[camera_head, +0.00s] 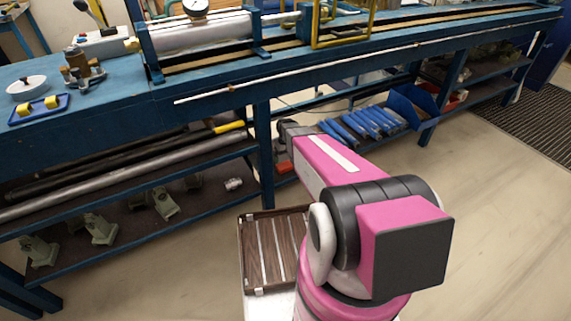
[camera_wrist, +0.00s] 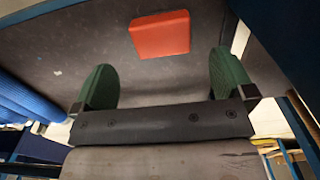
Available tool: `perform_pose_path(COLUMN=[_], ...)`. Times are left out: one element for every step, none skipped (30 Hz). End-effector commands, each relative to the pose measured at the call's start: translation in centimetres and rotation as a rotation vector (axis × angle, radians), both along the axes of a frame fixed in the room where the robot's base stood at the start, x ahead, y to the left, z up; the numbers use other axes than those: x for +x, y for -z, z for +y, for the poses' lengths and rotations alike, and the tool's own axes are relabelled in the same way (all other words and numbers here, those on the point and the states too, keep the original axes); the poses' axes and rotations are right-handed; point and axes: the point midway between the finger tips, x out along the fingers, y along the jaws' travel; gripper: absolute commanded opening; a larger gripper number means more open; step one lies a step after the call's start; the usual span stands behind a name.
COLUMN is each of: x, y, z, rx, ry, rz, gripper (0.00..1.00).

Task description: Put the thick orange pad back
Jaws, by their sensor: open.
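The orange pad (camera_wrist: 160,34), a thick red-orange block, lies on a dark grey surface in the wrist view. My gripper (camera_wrist: 164,65) is open there, with its two green fingers apart and nothing between them. The pad is beyond the fingertips, roughly centred between them, and no contact shows. In the head view, my arm reaches in under the blue bench and its links hide the gripper. A small red patch (camera_head: 284,167) shows beside the arm on the lower shelf; I cannot tell whether it is the pad.
The blue bench (camera_head: 215,89) overhangs the lower shelves. Blue rolls (camera_head: 362,123) lie to the right of my arm, near a blue bin (camera_head: 411,108). Metal bars (camera_head: 110,180) lie at left. A brown slatted tray (camera_head: 247,262) is beside my arm. Open floor lies at right.

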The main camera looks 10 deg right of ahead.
Motion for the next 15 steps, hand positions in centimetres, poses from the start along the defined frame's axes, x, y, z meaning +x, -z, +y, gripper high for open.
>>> perform_pose_path(x=[-0.1,0.0,0.0,0.0,0.0,0.0,-0.1,-0.2,-0.5,-1.0,-1.7,-2.8,-3.9,-5.1,-6.7], y=[-0.9,-1.3,-1.7,-2.0,-2.2,-2.5,-2.6,-2.8,-3.3,-3.7,-4.4,-5.4,-6.3,-7.2,-8.5], z=[0.0,0.0,0.0,0.0,0.0,0.0,0.0,0.0,0.0,0.0,0.0,0.0,0.1,0.1,0.1], rx=[0.0,0.0,0.0,0.0,0.0,0.0,0.0,0.0,0.0,0.0,0.0,0.0,0.0,0.0,0.0], ry=[0.0,0.0,0.0,0.0,0.0,0.0,0.0,0.001,0.005,0.011,0.019,0.033,0.048,0.064,0.088], rz=[-0.002,-0.002,-0.001,-0.001,0.0,0.0,0.0,0.0,0.0,-0.001,-0.001,-0.002,-0.002,-0.002,-0.003], gripper=[1.0,1.0,1.0,1.0,1.0,1.0,1.0,1.0,1.0,1.0,1.0,1.0,1.0,1.0,1.0])
